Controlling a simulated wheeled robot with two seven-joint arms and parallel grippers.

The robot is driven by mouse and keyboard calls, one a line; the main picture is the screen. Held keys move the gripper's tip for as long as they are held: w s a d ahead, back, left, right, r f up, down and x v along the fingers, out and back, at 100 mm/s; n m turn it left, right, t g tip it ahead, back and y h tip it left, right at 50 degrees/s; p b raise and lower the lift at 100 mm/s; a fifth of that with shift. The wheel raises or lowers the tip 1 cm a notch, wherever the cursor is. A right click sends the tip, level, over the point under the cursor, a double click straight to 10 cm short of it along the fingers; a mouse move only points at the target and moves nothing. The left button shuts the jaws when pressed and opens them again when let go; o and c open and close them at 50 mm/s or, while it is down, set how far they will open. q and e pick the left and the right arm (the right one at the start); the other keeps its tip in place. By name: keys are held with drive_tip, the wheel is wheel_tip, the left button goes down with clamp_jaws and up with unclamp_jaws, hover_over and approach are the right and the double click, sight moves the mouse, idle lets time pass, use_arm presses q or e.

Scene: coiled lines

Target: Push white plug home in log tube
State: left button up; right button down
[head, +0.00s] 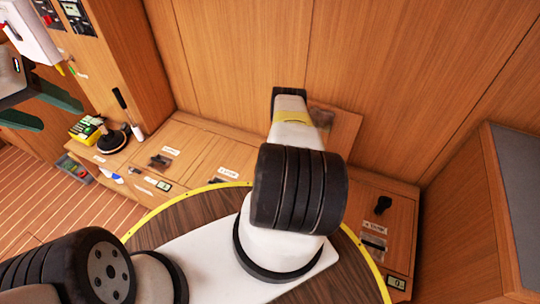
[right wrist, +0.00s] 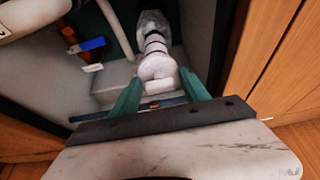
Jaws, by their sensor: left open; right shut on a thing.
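In the right wrist view, my right gripper (right wrist: 160,92) has its two teal fingers on either side of a white plug (right wrist: 157,68) with a rounded near end. Beyond it is a pale cylinder with dark bands and a clear, glassy far end. I cannot tell where the plug ends and the log tube begins, or how deep the plug sits. In the head view, my left gripper (head: 42,108) shows at the left edge with its green fingers apart and nothing between them. My right gripper is hidden in the head view.
A recess with grey walls surrounds the plug, with an orange-brown bottle-like item (right wrist: 92,45) at its left. Wooden panels flank it. In the head view, a low wooden bench (head: 205,150) carries a plunger-like tool (head: 112,140) and a yellow-green device (head: 86,128).

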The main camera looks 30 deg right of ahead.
drive_tip(key=shift+r, duration=0.95)
idle(2.7)
drive_tip(key=shift+r, duration=0.3)
drive_tip(key=shift+r, duration=0.4)
idle(1.1)
idle(0.9)
drive_tip(key=shift+c, duration=0.3)
unclamp_jaws()
drive_tip(key=shift+r, duration=3.5)
